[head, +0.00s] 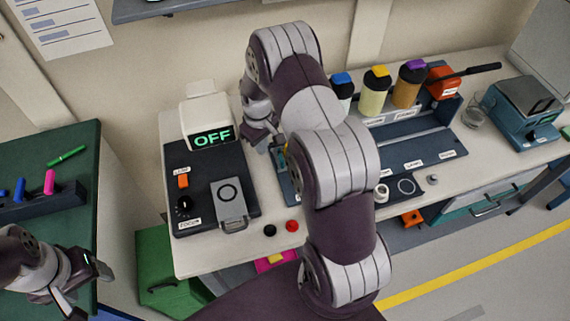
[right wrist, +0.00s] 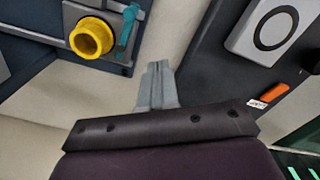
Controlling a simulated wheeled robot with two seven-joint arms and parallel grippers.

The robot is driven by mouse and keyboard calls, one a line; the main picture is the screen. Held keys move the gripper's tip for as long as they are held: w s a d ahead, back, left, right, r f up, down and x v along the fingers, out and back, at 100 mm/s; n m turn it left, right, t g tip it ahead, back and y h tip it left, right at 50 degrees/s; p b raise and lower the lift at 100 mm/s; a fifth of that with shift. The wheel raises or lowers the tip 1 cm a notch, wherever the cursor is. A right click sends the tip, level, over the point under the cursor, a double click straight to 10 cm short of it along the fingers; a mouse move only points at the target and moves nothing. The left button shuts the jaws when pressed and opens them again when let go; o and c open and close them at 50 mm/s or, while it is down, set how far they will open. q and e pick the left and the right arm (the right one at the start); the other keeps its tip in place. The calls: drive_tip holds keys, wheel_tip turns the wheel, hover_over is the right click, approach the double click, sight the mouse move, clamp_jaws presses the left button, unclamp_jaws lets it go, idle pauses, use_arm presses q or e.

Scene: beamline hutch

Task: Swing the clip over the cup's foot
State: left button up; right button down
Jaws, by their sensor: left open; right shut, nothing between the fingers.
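A yellow round cup (right wrist: 90,38) sits on a grey foot in the right wrist view, at the upper left. The teal clip (right wrist: 127,28) lies just right of the cup, along the edge of the foot; the picture does not show clearly whether it overlaps it. In the head view my right arm hides most of this part. My right gripper (right wrist: 157,85) is shut and empty, below and right of the clip, apart from it. It also shows in the head view (head: 261,137). My left gripper (head: 90,291) is open and empty at the lower left, over the green table.
A dark box (head: 205,220) with a grey plate, orange switch and knob stands left of my right arm, before an OFF display (head: 212,138). Bottles (head: 376,92) stand at the back. Black (head: 270,231) and red (head: 292,226) buttons lie near the front edge.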

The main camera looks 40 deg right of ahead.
wheel_tip(320, 180, up, 7)
drive_tip(key=s+p, duration=0.1)
drive_tip(key=p, duration=0.4)
drive_tip(key=shift+a, duration=0.2)
drive_tip(key=shift+f, duration=0.1)
